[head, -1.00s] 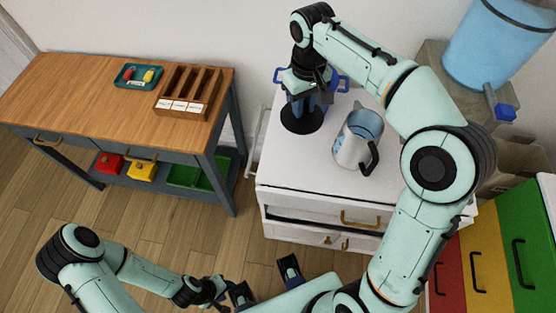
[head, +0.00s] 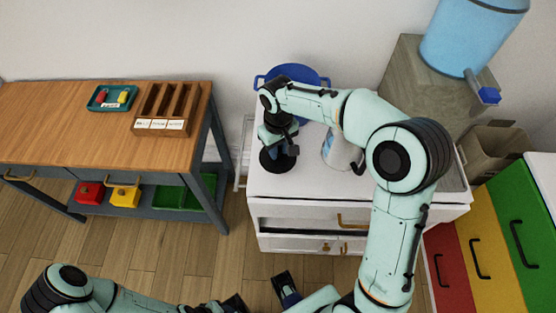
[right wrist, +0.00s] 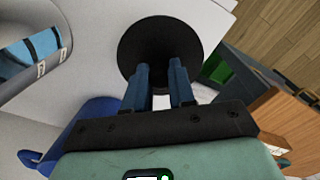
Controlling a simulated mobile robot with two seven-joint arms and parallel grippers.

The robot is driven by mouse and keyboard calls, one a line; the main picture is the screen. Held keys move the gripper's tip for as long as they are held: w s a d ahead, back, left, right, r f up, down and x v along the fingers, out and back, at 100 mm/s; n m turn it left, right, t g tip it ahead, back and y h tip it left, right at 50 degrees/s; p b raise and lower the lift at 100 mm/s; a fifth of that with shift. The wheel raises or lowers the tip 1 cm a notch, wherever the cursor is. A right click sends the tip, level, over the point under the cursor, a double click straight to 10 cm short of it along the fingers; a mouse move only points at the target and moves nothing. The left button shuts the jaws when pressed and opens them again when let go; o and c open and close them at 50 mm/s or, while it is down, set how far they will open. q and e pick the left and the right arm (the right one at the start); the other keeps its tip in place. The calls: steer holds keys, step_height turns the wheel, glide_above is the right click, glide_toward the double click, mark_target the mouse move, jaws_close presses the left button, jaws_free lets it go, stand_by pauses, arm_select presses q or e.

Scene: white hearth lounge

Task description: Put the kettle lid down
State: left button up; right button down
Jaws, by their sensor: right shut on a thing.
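The kettle lid is a black round disc (head: 272,161) at the left side of the white cabinet top. It also shows in the right wrist view (right wrist: 158,50). My right gripper (head: 278,150) is shut on the lid from above, its blue fingers meeting the disc's middle. The lid is at or just above the surface; I cannot tell whether it touches. The silver kettle (head: 333,152) stands upright to the right, partly hidden by my right arm. It shows at the left in the right wrist view (right wrist: 35,50). My left gripper (head: 262,296) is low at the bottom edge, its fingers apart.
A blue pot (head: 300,75) stands behind my right gripper. The white cabinet top (head: 300,183) is clear in front of the kettle. A wooden table (head: 65,125) with a slotted box (head: 175,112) is at left. A blue water dispenser (head: 470,40) is at back right.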

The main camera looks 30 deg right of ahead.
mark_target(278, 160)
steer(key=shift+f+b, duration=0.3)
steer(key=shift+f, duration=2.75)
steer(key=shift+f, duration=0.1)
steer(key=c, duration=0.9)
jaws_free()
steer(key=shift+c, duration=0.2)
steer(key=shift+r, duration=0.3)
step_height(278, 160, up, 12)
steer(key=shift+f+p, duration=0.15)
steer(key=shift+p, duration=0.6)
